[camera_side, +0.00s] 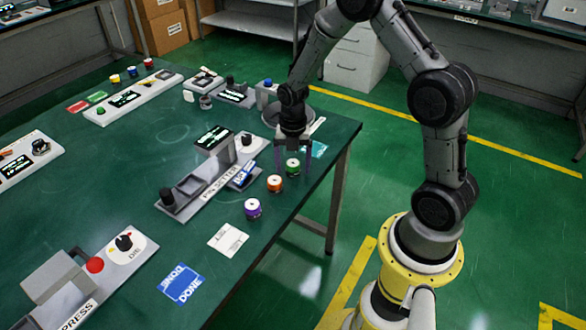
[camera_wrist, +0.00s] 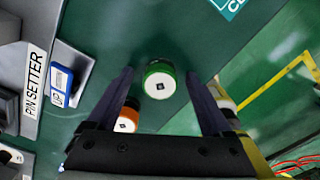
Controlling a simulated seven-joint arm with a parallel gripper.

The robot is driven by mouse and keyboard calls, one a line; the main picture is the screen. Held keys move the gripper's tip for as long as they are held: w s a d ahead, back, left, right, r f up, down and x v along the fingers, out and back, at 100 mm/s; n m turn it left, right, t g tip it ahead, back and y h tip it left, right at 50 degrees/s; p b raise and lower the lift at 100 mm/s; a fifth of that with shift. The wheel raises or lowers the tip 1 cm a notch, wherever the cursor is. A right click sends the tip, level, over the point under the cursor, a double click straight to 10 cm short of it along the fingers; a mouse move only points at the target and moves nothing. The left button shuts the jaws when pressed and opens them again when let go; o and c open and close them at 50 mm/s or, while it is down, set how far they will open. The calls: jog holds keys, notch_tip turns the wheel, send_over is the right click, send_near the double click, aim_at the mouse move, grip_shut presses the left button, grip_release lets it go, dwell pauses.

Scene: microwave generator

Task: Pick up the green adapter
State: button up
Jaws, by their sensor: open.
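The green adapter (camera_side: 292,167) is a short round piece with a green band and a white top. It stands on the dark green table near its right edge. My gripper (camera_side: 293,162) is open and points down close to it in the side view. In the wrist view, the green adapter (camera_wrist: 160,83) lies between and slightly beyond the fingertips of my gripper (camera_wrist: 163,76). No contact shows. An orange adapter (camera_side: 275,183) stands just in front of it in the side view. The orange adapter (camera_wrist: 128,117) is partly behind the left finger in the wrist view.
A purple adapter (camera_side: 252,208) stands farther along the same edge. The pin setter station (camera_side: 204,187) is left of the adapters. A teal card (camera_side: 316,149) lies behind the green adapter. A white card (camera_side: 228,240) and a blue card (camera_side: 181,284) lie nearer the front.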

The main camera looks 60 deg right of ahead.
grip_shut()
dwell(0.4)
jog(key=shift+r, duration=0.2)
